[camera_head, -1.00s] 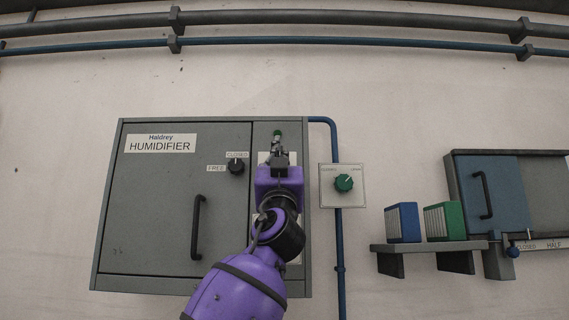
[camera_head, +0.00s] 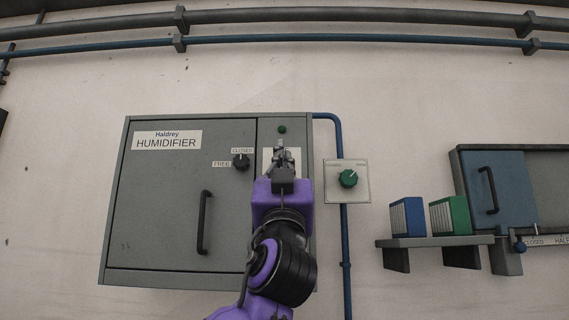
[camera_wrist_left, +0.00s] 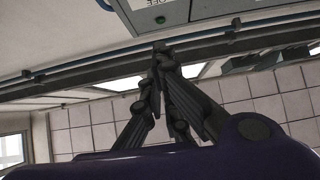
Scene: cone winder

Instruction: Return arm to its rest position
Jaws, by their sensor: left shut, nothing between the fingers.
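My left arm, purple and black, comes up from the bottom of the head view. Its gripper (camera_head: 281,150) is in front of the right-hand panel of the grey humidifier cabinet (camera_head: 165,232) and covers part of a white plate there. In the left wrist view the two dark fingers of my left gripper (camera_wrist_left: 160,50) meet at their tips, shut and empty. Whether the fingers touch the panel cannot be told. My right gripper is not in view.
The cabinet has a black handle (camera_head: 204,222), a black knob (camera_head: 241,161) and a green light (camera_head: 282,129). A green knob (camera_head: 348,178) is on a wall plate to the right. A shelf (camera_head: 435,241) holds a blue box (camera_head: 407,217) and a green box (camera_head: 450,215).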

